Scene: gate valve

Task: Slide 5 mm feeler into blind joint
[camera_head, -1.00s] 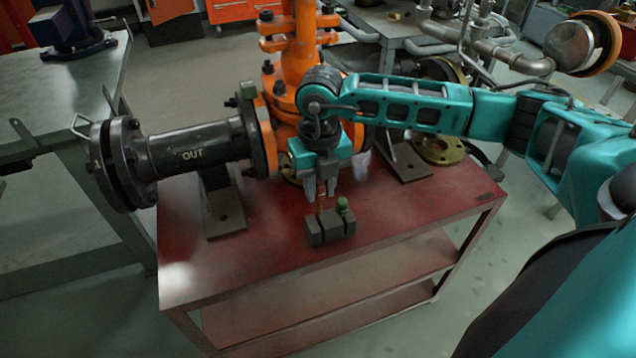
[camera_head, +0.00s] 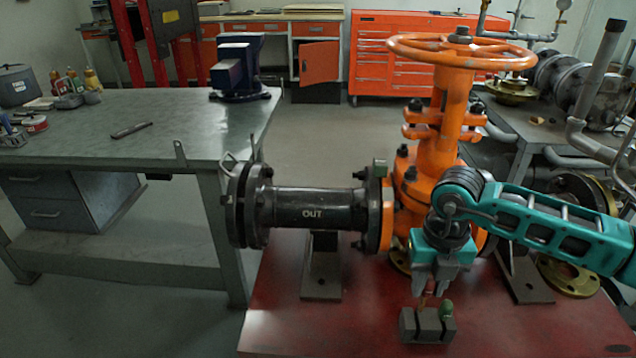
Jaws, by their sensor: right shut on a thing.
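My right gripper (camera_head: 432,290) points down over a small dark slotted block (camera_head: 428,328) on the red table. It is shut on a thin orange-brown piece (camera_head: 423,302), which looks like a feeler; its thickness cannot be read. The piece's lower end meets the block's top, and I cannot tell whether it is still in a slot. A green-topped piece (camera_head: 446,309) stands in the block's right part. The blind joint looks to be the dark flange pair (camera_head: 247,207) at the left end of the pipe marked OUT; its gap is hard to make out. My left gripper is out of view.
The orange gate valve (camera_head: 455,120) with its handwheel stands behind my right arm. The black pipe (camera_head: 315,208) rests on a support above the red table (camera_head: 360,320). A grey workbench (camera_head: 140,150) with a vise (camera_head: 240,68) stands at left, close to the flanges.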

